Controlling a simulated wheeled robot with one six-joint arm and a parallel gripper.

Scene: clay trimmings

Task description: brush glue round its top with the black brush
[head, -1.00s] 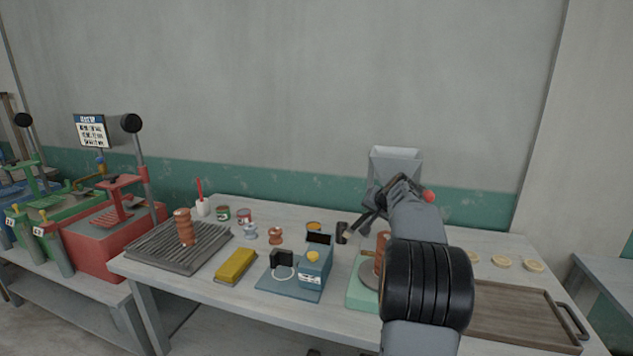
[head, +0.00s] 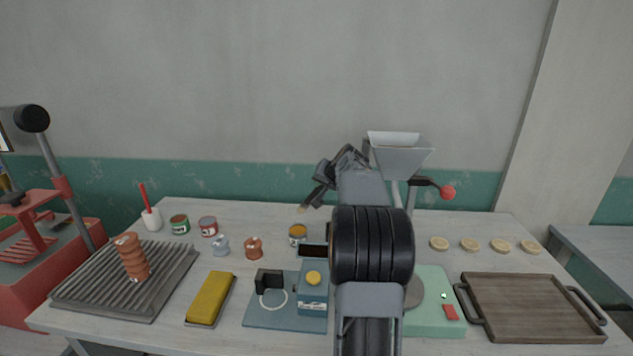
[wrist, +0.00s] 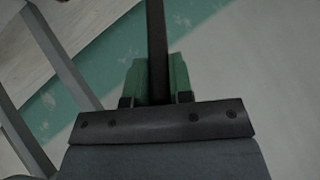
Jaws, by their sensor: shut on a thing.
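My gripper (head: 322,188) is above the back middle of the table in the head view. It is shut on the black brush (wrist: 157,45), whose dark handle stands between the green finger pads in the wrist view. The brush's pale bristle tip (head: 302,208) points down and left, and appears just above an open tin with orange-yellow contents (head: 297,235); I cannot tell the gap. My arm hides most of the grey round plate (head: 413,292) on the pale green base (head: 433,312), and whatever stands on it.
Two small tins (head: 180,225), a white cup with a red handle (head: 151,218) and small spools (head: 254,248) stand at left. A blue device (head: 313,295) and yellow block (head: 210,298) lie in front. A grey hopper (head: 398,155) rises behind; a wooden tray (head: 530,308) lies right.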

